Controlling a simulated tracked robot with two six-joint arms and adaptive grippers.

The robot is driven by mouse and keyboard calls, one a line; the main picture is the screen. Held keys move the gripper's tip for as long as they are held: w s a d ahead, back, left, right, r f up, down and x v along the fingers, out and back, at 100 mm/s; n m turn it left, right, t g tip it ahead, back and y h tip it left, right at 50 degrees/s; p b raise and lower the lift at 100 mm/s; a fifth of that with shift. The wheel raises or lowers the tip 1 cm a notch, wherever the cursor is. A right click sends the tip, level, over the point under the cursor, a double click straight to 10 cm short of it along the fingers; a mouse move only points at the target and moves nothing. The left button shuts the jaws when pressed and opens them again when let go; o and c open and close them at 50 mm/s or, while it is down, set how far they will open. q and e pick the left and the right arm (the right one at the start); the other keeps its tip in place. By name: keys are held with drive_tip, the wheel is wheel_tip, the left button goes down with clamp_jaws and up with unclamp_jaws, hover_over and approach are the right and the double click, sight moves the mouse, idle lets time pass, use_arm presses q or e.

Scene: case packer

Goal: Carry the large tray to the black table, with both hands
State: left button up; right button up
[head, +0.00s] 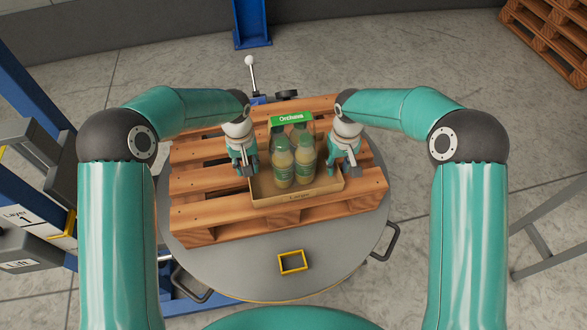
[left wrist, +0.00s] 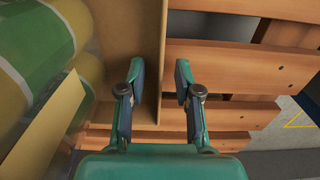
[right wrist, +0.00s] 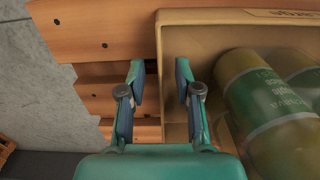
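The large tray (head: 270,201), a shallow tan carton, sits on a wooden pallet and holds several bottles (head: 305,165) with pale contents and green labels. A green sign (head: 291,118) stands at its back. My left gripper (head: 246,173) is at the tray's left side; in the left wrist view (left wrist: 157,75) its fingers are apart, with the tray wall (left wrist: 153,50) between them. My right gripper (head: 344,176) is at the right side; in the right wrist view (right wrist: 160,75) its fingers are apart around the opposite wall (right wrist: 168,50). No black table is clearly visible.
The pallet (head: 205,215) lies on a round grey turntable (head: 240,270) with side handles and a yellow square frame (head: 292,262). Blue posts and a lever stand behind and left. A grey metal frame (head: 545,235) is at the right. Another pallet (head: 550,35) is top right.

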use_arm(q)
drive_tip(key=shift+f, duration=0.7)
use_arm(e)
drive_tip(key=shift+f, duration=0.7)
use_arm(q)
clamp_jaws()
use_arm(e)
clamp_jaws()
use_arm(q)
drive_tip(key=shift+r, duration=0.1)
use_arm(e)
drive_tip(key=shift+r, duration=0.1)
